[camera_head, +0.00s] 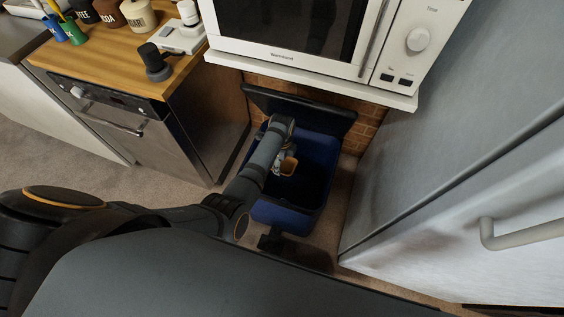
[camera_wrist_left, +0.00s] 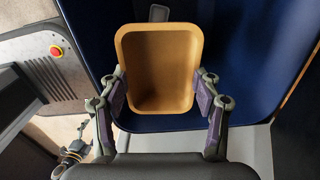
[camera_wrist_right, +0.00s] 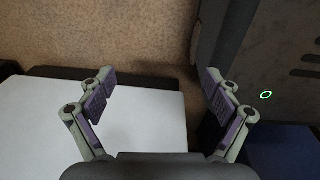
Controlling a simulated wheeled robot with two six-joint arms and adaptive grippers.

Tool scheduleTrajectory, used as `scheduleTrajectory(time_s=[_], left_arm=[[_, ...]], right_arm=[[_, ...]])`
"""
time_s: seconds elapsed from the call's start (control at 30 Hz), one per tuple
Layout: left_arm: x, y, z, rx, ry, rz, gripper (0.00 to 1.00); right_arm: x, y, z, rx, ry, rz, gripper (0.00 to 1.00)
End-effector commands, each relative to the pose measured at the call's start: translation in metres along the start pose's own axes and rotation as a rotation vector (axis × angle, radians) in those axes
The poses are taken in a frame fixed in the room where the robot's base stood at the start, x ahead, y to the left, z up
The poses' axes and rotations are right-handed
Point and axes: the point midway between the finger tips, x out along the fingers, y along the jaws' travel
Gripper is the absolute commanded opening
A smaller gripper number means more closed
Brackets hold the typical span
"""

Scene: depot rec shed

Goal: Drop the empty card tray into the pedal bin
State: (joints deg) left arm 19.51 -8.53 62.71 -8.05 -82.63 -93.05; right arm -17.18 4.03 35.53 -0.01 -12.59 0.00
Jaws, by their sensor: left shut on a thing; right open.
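The empty card tray (camera_wrist_left: 158,68) is a tan, open, rounded box held between the fingers of my left gripper (camera_wrist_left: 162,100), one finger on each side. In the head view the tray (camera_head: 289,166) is small and partly hidden by my left arm, over the mouth of the pedal bin. The pedal bin (camera_head: 285,217) is blue with its black lid (camera_head: 300,108) raised against the wall; its dark inside also shows around the tray in the left wrist view. My right gripper (camera_wrist_right: 158,105) is open and empty, seen only in its own wrist view.
A white microwave (camera_head: 290,62) on a shelf overhangs the area behind the bin. A wooden counter (camera_head: 105,52) with canisters and a steel dishwasher (camera_head: 140,130) stands to the left. A grey fridge door with a handle (camera_head: 510,238) is close on the right.

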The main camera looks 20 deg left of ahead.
Motion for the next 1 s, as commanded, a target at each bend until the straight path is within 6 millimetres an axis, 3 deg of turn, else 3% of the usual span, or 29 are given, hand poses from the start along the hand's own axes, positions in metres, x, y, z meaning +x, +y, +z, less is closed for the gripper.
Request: scheduleTrajectory(time_s=[0.03, 0.2, 0.57, 0.6, 0.73, 1.0], left_arm=[[0.015, 0.0, 0.0, 0.0, 0.0, 0.0, 0.42], [0.035, 0.0, 0.0, 0.0, 0.0, 0.0, 0.42], [0.036, 0.0, 0.0, -0.001, 0.0, 0.0, 0.42], [0.036, 0.0, 0.0, -0.001, 0.0, 0.0, 0.69], [0.036, 0.0, 0.0, -0.001, 0.0, 0.0, 0.87], [0.037, 0.0, 0.0, -0.001, 0.0, 0.0, 0.9]], right_arm=[[0.016, -0.001, 0.002, 0.0, 0.0, 0.0, 0.9], [0.035, 0.007, -0.015, -0.003, 0.01, 0.011, 0.9], [0.035, 0.006, -0.02, -0.003, 0.008, 0.01, 0.9], [0.035, 0.006, -0.02, -0.003, 0.008, 0.01, 0.9], [0.035, 0.006, -0.02, -0.003, 0.008, 0.01, 0.9], [0.036, 0.006, -0.02, -0.003, 0.008, 0.01, 0.9]])
